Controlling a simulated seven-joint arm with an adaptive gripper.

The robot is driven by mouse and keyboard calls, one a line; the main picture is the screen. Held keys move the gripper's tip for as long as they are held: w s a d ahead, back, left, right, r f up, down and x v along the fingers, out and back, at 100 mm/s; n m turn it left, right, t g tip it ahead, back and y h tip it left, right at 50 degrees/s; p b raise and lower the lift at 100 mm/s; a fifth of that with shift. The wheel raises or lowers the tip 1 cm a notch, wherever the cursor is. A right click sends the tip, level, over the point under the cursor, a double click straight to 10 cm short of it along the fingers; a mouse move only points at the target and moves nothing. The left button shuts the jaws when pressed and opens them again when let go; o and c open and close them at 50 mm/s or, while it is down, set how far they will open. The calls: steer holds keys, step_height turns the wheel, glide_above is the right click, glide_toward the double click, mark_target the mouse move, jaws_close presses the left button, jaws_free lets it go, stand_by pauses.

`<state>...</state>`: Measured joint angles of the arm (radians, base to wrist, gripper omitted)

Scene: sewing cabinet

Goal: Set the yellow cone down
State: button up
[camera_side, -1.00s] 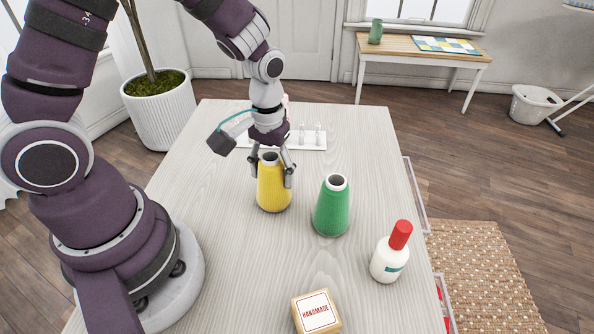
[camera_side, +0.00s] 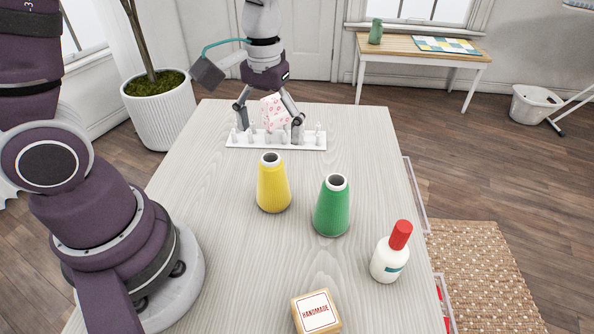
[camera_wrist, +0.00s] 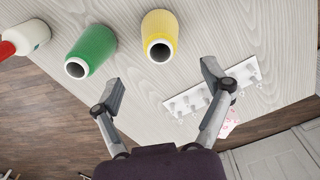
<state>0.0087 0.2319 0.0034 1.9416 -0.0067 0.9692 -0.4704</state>
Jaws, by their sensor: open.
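The yellow cone (camera_side: 272,187) stands upright on the pale wooden table, left of the green cone (camera_side: 332,208). It also shows in the wrist view (camera_wrist: 160,30), beyond my fingers and apart from them. My gripper (camera_side: 269,122) is open and empty, raised behind the yellow cone near the white pegged rack.
The white rack (camera_side: 235,139) with pegs lies at the table's far end, and a pink patterned item (camera_side: 277,108) shows between my fingers in the side view. A white bottle with a red cap (camera_side: 390,258) and a "HANDMADE" box (camera_side: 316,312) stand nearer.

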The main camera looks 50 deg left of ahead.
steer(key=s+r+m+t, duration=0.5)
steer(key=s+r, duration=0.2)
steer(key=shift+r+t, duration=0.15)
steer(key=shift+t, duration=0.15)
